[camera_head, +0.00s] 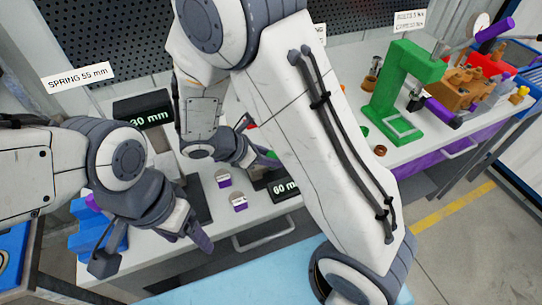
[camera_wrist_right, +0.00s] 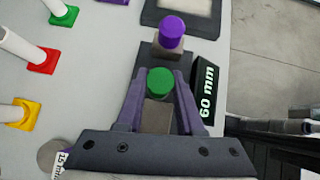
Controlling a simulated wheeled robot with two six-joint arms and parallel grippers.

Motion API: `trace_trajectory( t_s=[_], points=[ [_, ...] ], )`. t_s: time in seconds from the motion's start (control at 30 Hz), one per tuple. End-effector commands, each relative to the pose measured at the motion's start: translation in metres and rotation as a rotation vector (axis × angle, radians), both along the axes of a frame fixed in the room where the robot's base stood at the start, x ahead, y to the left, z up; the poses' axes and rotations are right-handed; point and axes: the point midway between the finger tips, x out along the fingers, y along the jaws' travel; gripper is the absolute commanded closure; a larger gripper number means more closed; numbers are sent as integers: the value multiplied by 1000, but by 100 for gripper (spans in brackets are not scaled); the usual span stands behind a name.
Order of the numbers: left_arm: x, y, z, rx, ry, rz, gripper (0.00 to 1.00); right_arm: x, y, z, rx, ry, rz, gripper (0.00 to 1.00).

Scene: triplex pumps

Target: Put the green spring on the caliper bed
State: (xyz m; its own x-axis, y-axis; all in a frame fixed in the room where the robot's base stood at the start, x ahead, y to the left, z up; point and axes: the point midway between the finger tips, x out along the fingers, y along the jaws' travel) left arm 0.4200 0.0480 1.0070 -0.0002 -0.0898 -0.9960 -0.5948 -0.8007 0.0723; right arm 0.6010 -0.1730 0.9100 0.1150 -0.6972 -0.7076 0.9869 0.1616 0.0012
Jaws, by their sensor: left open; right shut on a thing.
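The green spring (camera_wrist_right: 159,81) shows as a green round shape in the right wrist view. My right gripper (camera_wrist_right: 160,88) is shut on it, one purple finger on each side. The spring is over or on the dark caliper bed (camera_wrist_right: 149,57); I cannot tell whether it touches. A purple-topped grey block stands just beyond it, and another grey block (camera_wrist_right: 158,114) is on the near side. The caliper's 60 mm display (camera_wrist_right: 206,93) is beside it and also shows in the head view (camera_head: 285,188). My left gripper (camera_head: 198,236) is open and empty at the table's front left.
Red, green and yellow based white posts (camera_wrist_right: 42,60) stand left of the caliper. A 30 mm display (camera_head: 150,118) is at the back left. A green press (camera_head: 402,85) stands at the right. My right arm hides much of the table's middle in the head view.

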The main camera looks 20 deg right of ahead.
Motion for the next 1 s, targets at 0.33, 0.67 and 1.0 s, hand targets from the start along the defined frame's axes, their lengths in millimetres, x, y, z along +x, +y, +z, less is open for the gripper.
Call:
trace_trajectory(
  t_s=[0.33,0.67,1.0],
  points=[
    [0,0,-6,0,0,0,28,0,0,-9,1,2,1,100],
    [0,0,-6,0,0,0,28,1,1,-10,5,0,4,34],
    [0,0,4,0,0,0,28,1,11,13,4,-5,7,34]
  ],
)
